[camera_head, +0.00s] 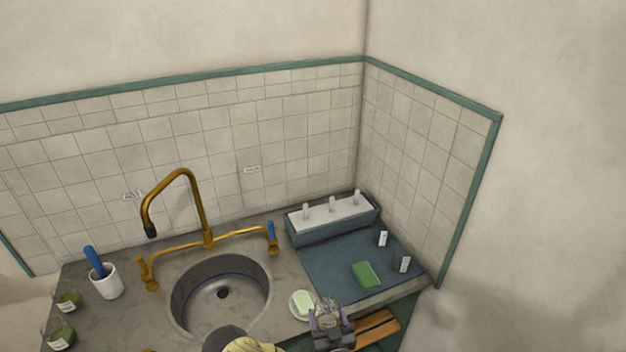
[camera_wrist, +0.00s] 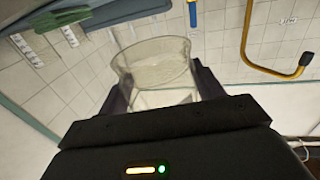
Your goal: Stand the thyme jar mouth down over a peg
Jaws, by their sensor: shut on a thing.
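My gripper (camera_head: 331,328) is at the bottom of the head view, in front of the counter's edge, shut on a clear glass jar (camera_head: 328,312). In the wrist view the jar (camera_wrist: 152,68) sits between the two dark fingers and looks empty. No label on it is readable, and I cannot tell which end is its mouth. The peg rack, a blue-grey box with a white top (camera_head: 333,218), stands at the back right against the tiles. Three short pale pegs (camera_head: 332,203) stick up from it, all bare. The jar is apart from them.
A blue-grey mat (camera_head: 335,266) in front of the rack bears a green sponge (camera_head: 366,275) and two small labelled items (camera_head: 404,264). A soap dish (camera_head: 303,305) stands close left of my gripper. The brass tap (camera_head: 190,205) rises behind the sink (camera_head: 220,292). Green-filled jars (camera_head: 62,335) stand far left.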

